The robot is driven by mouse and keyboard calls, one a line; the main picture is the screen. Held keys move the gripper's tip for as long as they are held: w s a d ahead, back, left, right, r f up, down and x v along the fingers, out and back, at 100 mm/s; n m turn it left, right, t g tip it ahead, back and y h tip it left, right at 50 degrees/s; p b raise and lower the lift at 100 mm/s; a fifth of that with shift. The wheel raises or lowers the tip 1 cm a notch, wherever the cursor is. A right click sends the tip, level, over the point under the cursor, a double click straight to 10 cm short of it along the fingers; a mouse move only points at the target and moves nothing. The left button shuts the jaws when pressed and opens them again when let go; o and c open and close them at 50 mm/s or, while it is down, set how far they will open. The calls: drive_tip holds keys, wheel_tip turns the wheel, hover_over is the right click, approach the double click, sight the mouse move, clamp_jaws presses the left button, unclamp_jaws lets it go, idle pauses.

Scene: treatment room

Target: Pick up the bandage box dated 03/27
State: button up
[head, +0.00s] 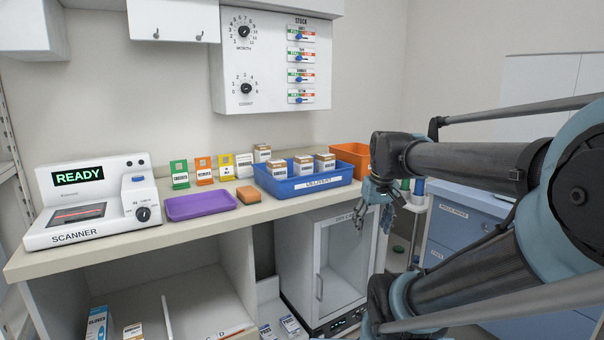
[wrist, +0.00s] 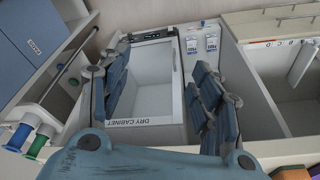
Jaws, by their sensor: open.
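Several small brown-and-white boxes (head: 277,170) stand in and just behind the blue delivery tray (head: 312,183) on the counter in the head view. Their print is too small to read, so I cannot tell which, if any, is the bandage box dated 03/27. My gripper (head: 380,203) is to the right of the tray, in front of the counter edge. In the wrist view my gripper (wrist: 163,95) is open and empty, its fingers apart above the dry cabinet (wrist: 150,80).
On the counter are a scanner (head: 92,203) reading READY, a purple tray (head: 200,206), a brown sponge-like block (head: 248,195), several coloured cards (head: 204,171) and an orange bin (head: 350,155). A blue drawer cart (head: 455,238) stands right. A box (head: 97,324) sits on the lower shelf.

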drive_tip(key=w+a+r+n+y, duration=0.1)
drive_tip(key=w+a+r, duration=0.3)
drive_tip(key=w+r, duration=0.3)
drive_tip(key=w+a+r+n, duration=0.2)
drive_tip(key=w+a+r, duration=0.2)
drive_tip(key=w+r, duration=0.35)
drive_tip(key=n+y, duration=0.1)
drive_tip(key=n, duration=0.1)
approach(305, 157)
drive_tip(key=shift+t, duration=0.4)
drive_tip(key=x, duration=1)
drive_tip(key=shift+s+f, duration=0.1)
drive_tip(key=shift+s, duration=0.05)
drive_tip(key=x, duration=0.3)
drive_tip(key=shift+w+a+f, duration=0.25)
drive_tip(key=shift+w+a, duration=0.05)
drive_tip(key=shift+a, duration=0.05)
drive_tip(key=shift+w+a+f, duration=0.15)
drive_tip(key=shift+w+f, duration=0.05)
drive_tip(key=shift+f, duration=0.45)
drive_tip(key=c, duration=0.9)
